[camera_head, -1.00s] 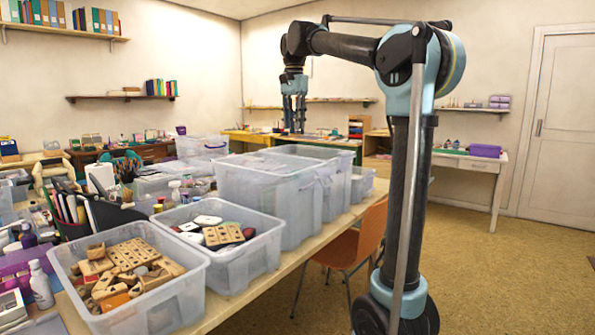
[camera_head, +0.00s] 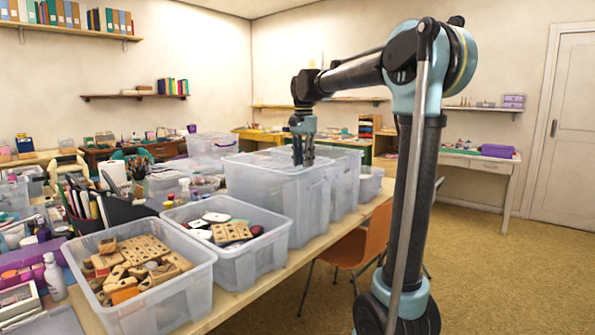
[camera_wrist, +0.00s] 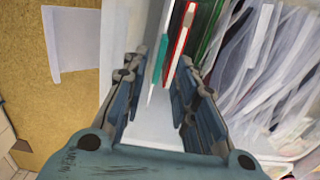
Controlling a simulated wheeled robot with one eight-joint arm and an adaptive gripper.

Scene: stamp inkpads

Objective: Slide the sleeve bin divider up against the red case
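My gripper (camera_head: 303,152) is at the large clear bin (camera_head: 262,203) in the head view, its fingers partly behind or inside the rim. In the wrist view my gripper (camera_wrist: 158,68) is open, with its two fingers apart. Between the fingers stands a thin upright panel (camera_wrist: 157,62) with a teal upper part and a pale edge, which looks like the sleeve bin divider. A red-edged case (camera_wrist: 179,42) stands just right of it, close to the right finger. A narrow gap shows between them. I cannot tell whether either finger touches anything.
Pale clear sleeves (camera_wrist: 262,75) fill the bin's right side in the wrist view. A dark green case edge (camera_wrist: 210,32) lies beside the red one. Nearby bins hold wooden stamps (camera_head: 140,262) and inkpads (camera_head: 231,231). An orange chair (camera_head: 372,240) stands beside the table.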

